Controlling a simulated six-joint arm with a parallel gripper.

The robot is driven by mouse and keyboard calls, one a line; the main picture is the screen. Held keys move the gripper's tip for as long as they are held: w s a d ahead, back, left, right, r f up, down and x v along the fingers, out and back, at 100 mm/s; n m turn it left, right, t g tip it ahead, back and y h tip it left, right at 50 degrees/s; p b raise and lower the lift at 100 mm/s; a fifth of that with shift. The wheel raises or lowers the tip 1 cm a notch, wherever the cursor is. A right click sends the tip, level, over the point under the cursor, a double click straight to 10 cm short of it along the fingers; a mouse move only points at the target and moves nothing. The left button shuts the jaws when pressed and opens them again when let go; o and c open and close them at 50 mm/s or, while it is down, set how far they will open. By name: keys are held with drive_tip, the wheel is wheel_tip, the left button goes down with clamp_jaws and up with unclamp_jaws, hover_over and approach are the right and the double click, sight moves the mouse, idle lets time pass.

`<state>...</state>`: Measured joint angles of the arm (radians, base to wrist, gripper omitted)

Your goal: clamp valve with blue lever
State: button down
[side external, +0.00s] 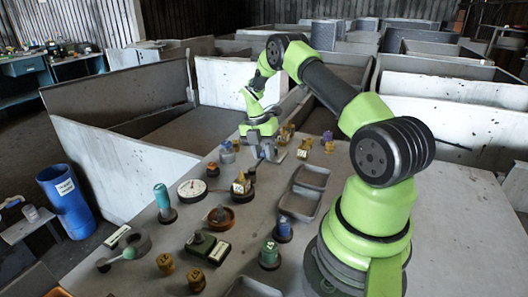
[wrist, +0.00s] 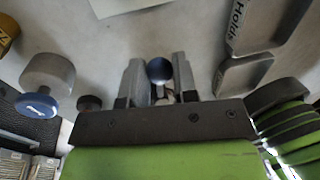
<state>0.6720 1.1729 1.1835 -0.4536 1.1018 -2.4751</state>
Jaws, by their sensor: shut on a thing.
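My gripper (wrist: 159,78) is shut on a small part with a round dark-blue top (wrist: 159,70), which sits between its two grey fingers in the wrist view. Its lower part is mostly hidden, and I cannot make out a lever shape on it. In the side view my gripper (side external: 268,153) points down, low over the far part of the table, and the held part is hidden there. I cannot tell whether it touches the table.
A grey cylinder with a blue end (wrist: 45,85) stands left of my gripper. Grey trays (side external: 300,190), one labelled "Holds" (wrist: 236,25), lie to the right. A dial gauge (side external: 192,189), a green box (side external: 208,247) and several small parts crowd the table's left half.

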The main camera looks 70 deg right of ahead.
drive_tip(key=shift+w, duration=0.1)
drive_tip(key=c, duration=0.9)
unclamp_jaws()
wheel_tip(320, 180, up, 10)
drive_tip(key=w, duration=0.2)
drive_tip(key=shift+f, duration=0.1)
